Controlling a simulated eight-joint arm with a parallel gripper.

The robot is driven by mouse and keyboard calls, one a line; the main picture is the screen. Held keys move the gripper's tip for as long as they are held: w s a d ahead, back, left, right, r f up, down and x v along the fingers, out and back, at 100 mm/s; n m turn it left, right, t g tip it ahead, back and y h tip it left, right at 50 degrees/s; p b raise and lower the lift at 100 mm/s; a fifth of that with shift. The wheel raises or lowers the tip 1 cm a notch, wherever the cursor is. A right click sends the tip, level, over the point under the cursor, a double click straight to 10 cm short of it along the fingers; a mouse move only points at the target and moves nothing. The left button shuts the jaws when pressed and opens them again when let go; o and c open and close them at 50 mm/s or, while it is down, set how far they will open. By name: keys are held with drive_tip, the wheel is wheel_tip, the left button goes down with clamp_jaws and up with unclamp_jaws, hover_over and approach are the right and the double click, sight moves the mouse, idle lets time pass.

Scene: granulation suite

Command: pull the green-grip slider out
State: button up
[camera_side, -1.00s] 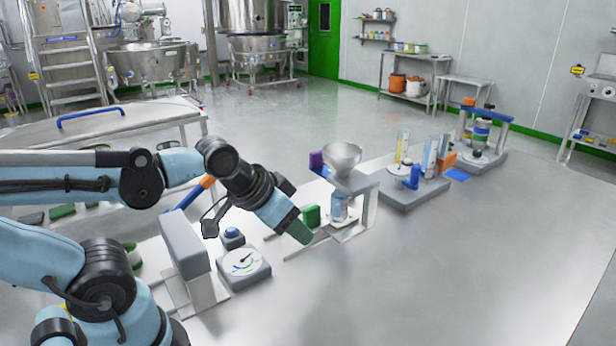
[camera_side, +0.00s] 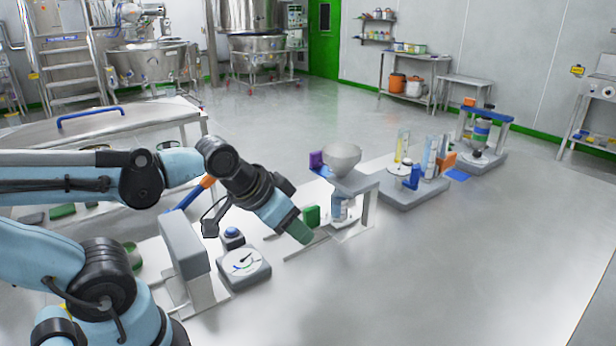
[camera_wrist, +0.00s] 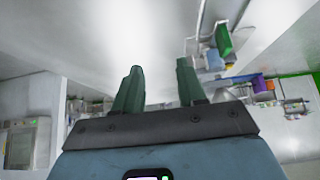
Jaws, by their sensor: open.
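The green grip (camera_side: 312,216) of the slider is an upright green block at the left foot of the hopper stand in the side view. It also shows in the wrist view (camera_wrist: 223,40), right of my fingers. My gripper (camera_side: 301,233) points down and right, its dark green fingers just in front of the grip in the side view. In the wrist view my gripper (camera_wrist: 160,65) is open, with nothing between the fingertips. The fingers look apart from the grip there. The slider's body is mostly hidden or too small to make out.
The stand carries a metal funnel (camera_side: 343,156) with a purple block (camera_side: 316,159) beside it; a bottle (camera_side: 342,208) stands below. A grey platform (camera_side: 408,194) is to the right. The front right surface is clear.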

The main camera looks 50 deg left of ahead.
drive_tip(key=shift+o, duration=0.2)
drive_tip(key=g, duration=0.3)
approach(311, 208)
drive_tip(key=x, duration=1.2)
drive_tip(key=shift+w+f, duration=0.15)
drive_tip(key=shift+f, duration=0.1)
clamp_jaws()
